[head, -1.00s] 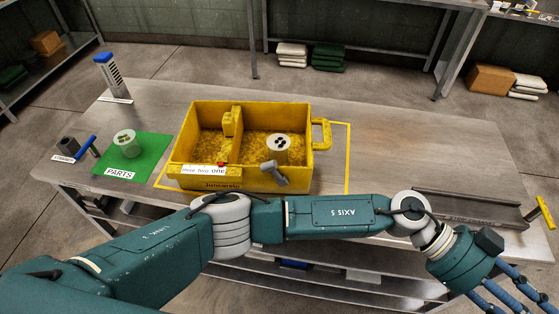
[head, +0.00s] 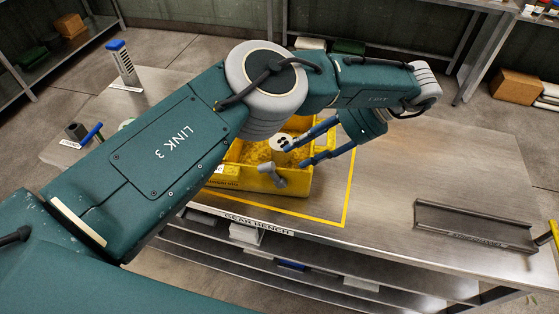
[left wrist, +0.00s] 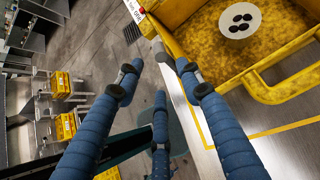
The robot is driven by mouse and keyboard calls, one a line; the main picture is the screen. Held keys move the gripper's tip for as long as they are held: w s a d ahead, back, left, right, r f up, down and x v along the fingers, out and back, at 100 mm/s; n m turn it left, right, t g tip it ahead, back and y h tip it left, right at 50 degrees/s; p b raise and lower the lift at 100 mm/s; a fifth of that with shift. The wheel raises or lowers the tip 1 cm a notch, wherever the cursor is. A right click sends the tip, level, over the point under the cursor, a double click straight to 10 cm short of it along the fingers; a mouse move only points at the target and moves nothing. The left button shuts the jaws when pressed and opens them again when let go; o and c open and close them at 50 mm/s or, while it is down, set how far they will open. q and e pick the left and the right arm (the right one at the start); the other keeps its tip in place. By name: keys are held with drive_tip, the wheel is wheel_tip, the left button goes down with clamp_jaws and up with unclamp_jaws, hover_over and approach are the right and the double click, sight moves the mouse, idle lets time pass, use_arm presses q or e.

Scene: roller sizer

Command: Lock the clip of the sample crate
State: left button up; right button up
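The yellow sample crate (head: 300,188) stands on the bench, its left part hidden behind my left arm. Its grey clip (head: 272,174) sticks out from the front wall and tilts outward. In the left wrist view the crate (left wrist: 175,45) fills the upper right, and the grey clip (left wrist: 160,50) shows beyond the fingertips. A pale cylinder with dark holes (head: 281,141) stands in the crate. My left gripper (head: 294,156) is open and empty at the crate's right side, its blue fingers pointing left. Its spread fingers also show in the left wrist view (left wrist: 157,75). My right gripper is not in view.
A grey channel-shaped tray (head: 475,226) lies on the right of the bench. The bench top between the crate and the tray is clear.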

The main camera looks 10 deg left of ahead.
sight(273, 166)
use_arm(q)
drive_tip(key=p+x, duration=0.1)
drive_tip(key=x, duration=0.6)
drive_tip(key=shift+w+a+f, duration=0.1)
drive_tip(key=shift+f, duration=0.15)
drive_tip(key=shift+a+f, duration=0.45)
drive_tip(key=shift+a, duration=0.05)
drive_tip(key=c, duration=0.7)
drive_tip(key=shift+s, duration=0.2)
clamp_jaws()
